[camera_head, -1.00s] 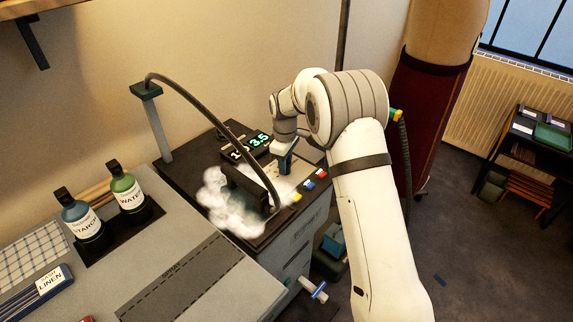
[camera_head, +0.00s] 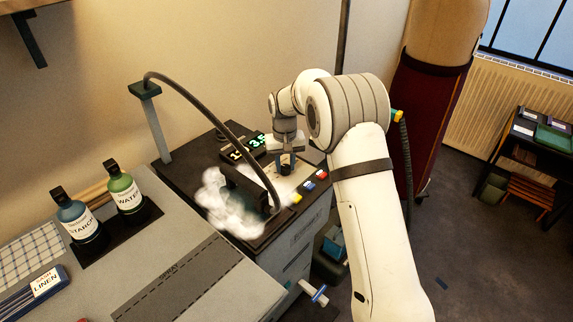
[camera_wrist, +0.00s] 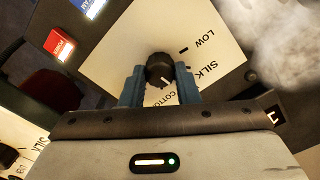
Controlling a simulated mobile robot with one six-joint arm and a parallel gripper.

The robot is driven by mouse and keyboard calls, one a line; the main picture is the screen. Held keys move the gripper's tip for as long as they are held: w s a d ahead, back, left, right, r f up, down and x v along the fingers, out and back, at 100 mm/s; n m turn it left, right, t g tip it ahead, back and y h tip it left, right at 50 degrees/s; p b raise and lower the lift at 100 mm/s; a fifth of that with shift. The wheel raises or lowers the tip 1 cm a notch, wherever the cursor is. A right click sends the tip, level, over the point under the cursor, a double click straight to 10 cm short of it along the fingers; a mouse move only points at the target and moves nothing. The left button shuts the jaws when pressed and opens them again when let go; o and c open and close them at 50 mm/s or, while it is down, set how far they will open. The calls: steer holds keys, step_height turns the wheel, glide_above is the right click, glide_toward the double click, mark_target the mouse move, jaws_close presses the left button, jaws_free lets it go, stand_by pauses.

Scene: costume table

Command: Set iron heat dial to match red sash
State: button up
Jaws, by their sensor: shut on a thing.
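The heat dial, a dark round knob (camera_wrist: 159,66) with a white pointer line, sits on a pale plate (camera_wrist: 120,50) lettered LOW, SILK and COTTON. In the wrist view the pointer faces down and slightly right, near the lettering between SILK and COTTON; the exact mark is unclear. My gripper (camera_wrist: 159,88) is shut on the knob, one blue finger on each side. In the head view my gripper (camera_head: 287,160) reaches down to the plate. The iron (camera_head: 243,190) stands beside it, partly hidden by white steam. I cannot identify a red sash.
A display (camera_head: 256,141) glows behind the plate. Blue, red and yellow buttons (camera_head: 309,187) line its right edge. A hose (camera_head: 205,115) arches over the iron. Starch (camera_head: 74,215) and water (camera_head: 125,190) bottles stand at left. A dress form with a dark red skirt (camera_head: 415,120) stands behind my arm.

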mark_target(285, 166)
steer(key=m, duration=0.4)
steer(key=shift+m, duration=2.6)
steer(key=o, duration=1)
steer(key=shift+c, duration=0.2)
steer(key=shift+r, duration=0.1)
step_height(285, 166, up, 8)
steer(key=shift+f+b, duration=0.2)
steer(key=shift+b, duration=0.25)
